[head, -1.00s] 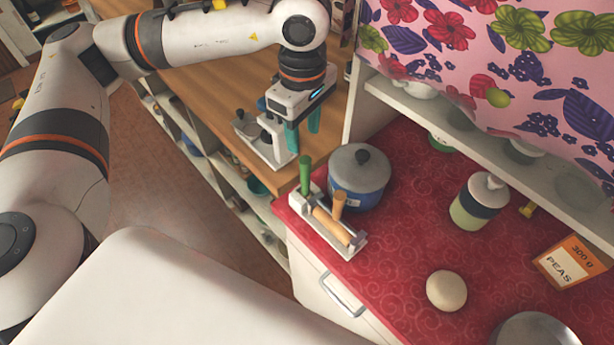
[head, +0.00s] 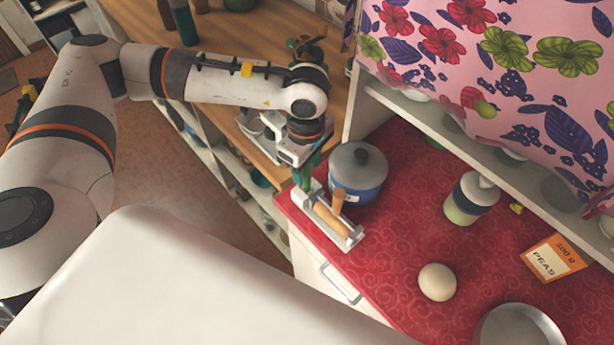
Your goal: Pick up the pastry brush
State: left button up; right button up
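A white holder (head: 346,242) stands at the left edge of the red counter, with upright and lying handles in it. A wooden handle (head: 338,200) stands up and another wooden piece (head: 331,221) lies along it. A green handle stood at the holder's far left end; it now merges with the green fingers of my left gripper (head: 304,174). I cannot tell which of these is the pastry brush, as no bristles show. My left gripper points down at the holder's left end; whether its fingers touch or close on the green handle is unclear. My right gripper is out of view.
A blue pot (head: 357,180) with a grey lid stands right behind the holder. A bottle (head: 468,201), a pale ball (head: 437,282), a peas card (head: 554,258) and a metal bowl (head: 518,328) are farther right. A white shelf (head: 450,128) with a floral cloth overhangs the back.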

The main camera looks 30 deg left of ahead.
pick_arm(q)
grip_shut()
jog(key=shift+r, duration=0.1)
